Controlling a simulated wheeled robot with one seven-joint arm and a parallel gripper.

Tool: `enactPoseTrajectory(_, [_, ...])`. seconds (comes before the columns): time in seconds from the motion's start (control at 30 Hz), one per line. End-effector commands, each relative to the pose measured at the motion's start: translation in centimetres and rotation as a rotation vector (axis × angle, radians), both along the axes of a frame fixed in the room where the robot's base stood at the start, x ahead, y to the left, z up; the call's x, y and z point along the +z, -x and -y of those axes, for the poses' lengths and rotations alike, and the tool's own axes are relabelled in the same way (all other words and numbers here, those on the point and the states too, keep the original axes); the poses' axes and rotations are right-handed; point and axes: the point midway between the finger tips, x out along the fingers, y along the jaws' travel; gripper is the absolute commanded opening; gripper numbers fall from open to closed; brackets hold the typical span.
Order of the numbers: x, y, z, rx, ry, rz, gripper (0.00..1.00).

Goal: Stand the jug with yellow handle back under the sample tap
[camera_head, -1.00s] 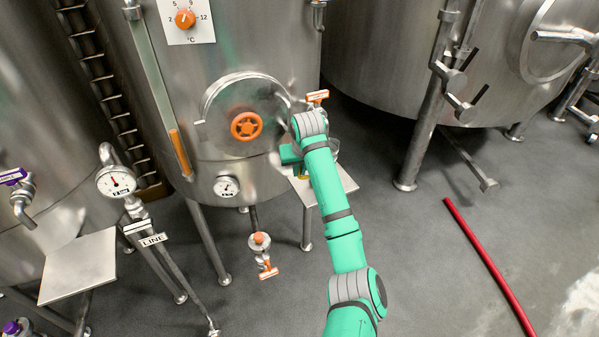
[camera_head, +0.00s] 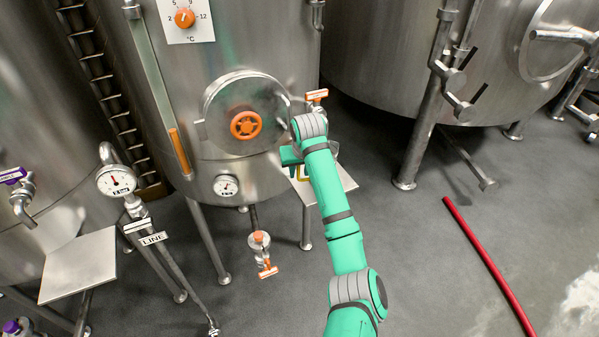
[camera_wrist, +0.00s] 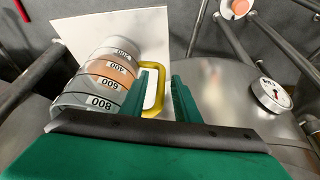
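The jug (camera_wrist: 100,80) is clear, with grey bands marked 800, 600 and 400, amber contents and a yellow handle (camera_wrist: 159,88). It stands on a pale plate (camera_wrist: 185,32); in the head view my arm hides most of the jug, with some yellow handle (camera_head: 303,174) showing above the plate (camera_head: 345,181). My gripper (camera_wrist: 167,90) is at the handle, its green fingers apart, with the handle's outer bar between them. In the head view, my gripper (camera_head: 290,155) is at the plate's left side. The orange-handled tap (camera_head: 317,96) is above the plate on the steel tank.
The tank (camera_head: 250,60) has a round hatch with an orange wheel (camera_head: 246,125) just left of my gripper. A dial gauge (camera_head: 226,186) and a lower orange valve (camera_head: 262,255) stick out nearby.

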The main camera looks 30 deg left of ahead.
Motion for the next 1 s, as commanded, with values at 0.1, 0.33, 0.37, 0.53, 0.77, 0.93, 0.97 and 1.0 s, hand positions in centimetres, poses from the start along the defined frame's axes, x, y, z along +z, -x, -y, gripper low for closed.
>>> enactPoseTrajectory(0.1, [1.5, 0.5, 0.3, 0.002, -0.001, 0.003, 0.29])
enactPoseTrajectory(0.33, [5.7, 1.9, 1.4, 0.001, -0.003, 0.003, 0.29])
enactPoseTrajectory(0.37, [6.2, 2.2, 1.6, 0.001, -0.002, 0.002, 0.29])
enactPoseTrajectory(0.53, [8.9, 3.1, 2.3, 0.001, -0.002, 0.002, 0.29])
enactPoseTrajectory(0.77, [10.6, 3.7, 2.9, 0.000, -0.001, 0.001, 0.29])
enactPoseTrajectory(0.93, [10.8, 3.9, 2.8, 0.002, 0.000, 0.000, 0.29])
enactPoseTrajectory(0.97, [10.8, 3.9, 2.8, 0.002, -0.001, -0.001, 0.29])
enactPoseTrajectory(1.0, [10.6, 3.8, 2.9, 0.000, -0.003, -0.001, 0.29])
